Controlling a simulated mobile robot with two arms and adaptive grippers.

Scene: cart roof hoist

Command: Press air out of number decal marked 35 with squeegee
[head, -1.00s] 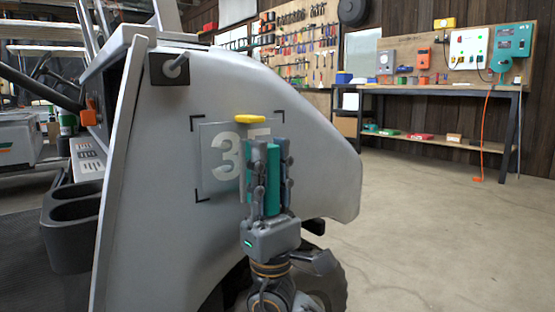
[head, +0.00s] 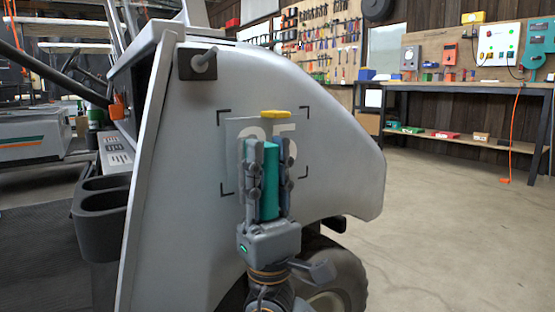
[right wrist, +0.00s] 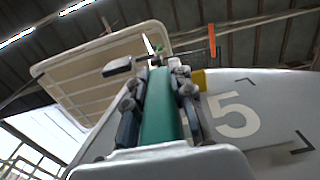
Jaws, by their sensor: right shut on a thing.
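The number decal 35 (head: 232,160) lies on the grey side panel of the cart, inside black corner marks, in the head view. My right gripper (head: 267,150) is upright in front of it and shut on a teal squeegee (head: 269,190). The gripper and squeegee hide the lower part of the digits. In the right wrist view the squeegee (right wrist: 160,110) stands between the fingers, and the white 5 (right wrist: 235,117) shows to their right. I cannot tell whether the squeegee touches the decal. My left gripper is not in view.
A yellow piece (head: 289,114) sits at the decal's top edge. The cart's panel (head: 340,165) curves down to a wheel (head: 335,280). Black cup holders (head: 101,210) are on the left. A workbench (head: 460,88) stands at the back right, with clear floor before it.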

